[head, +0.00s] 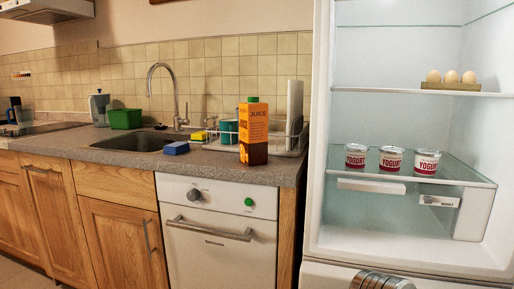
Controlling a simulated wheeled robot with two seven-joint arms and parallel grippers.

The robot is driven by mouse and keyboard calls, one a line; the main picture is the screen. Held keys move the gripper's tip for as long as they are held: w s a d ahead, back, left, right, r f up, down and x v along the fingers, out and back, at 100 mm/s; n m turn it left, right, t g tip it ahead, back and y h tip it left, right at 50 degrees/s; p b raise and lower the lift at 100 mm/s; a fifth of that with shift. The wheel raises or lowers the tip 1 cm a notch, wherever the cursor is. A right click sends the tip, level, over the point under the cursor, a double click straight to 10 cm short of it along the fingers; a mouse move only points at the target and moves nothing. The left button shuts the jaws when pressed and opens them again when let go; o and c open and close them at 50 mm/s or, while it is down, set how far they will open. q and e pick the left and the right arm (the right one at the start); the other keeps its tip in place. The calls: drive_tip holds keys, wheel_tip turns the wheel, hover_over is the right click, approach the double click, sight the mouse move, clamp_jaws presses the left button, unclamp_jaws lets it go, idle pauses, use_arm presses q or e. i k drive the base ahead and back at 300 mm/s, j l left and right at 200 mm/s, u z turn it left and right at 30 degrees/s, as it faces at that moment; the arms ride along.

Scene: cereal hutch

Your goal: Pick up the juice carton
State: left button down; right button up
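The juice carton (254,133) is orange with a dark brown lower part, a green cap and the word JUICE. It stands upright on the grey countertop (248,172), near the front edge and in front of the dish rack (288,147). Nothing is holding it.
A blue sponge (176,148) lies left of the carton, beside the sink (150,140) with its tall faucet (177,95). The open fridge (400,130) on the right holds three yogurt cups (391,159) and eggs (451,77). A dishwasher (215,230) is below the counter.

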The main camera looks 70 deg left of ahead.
sight(253, 117)
drive_tip(key=i+l+u, duration=0.2)
drive_tip(key=u, duration=2.1)
drive_tip(key=l+u, duration=0.3)
drive_tip(key=k+l, duration=0.05)
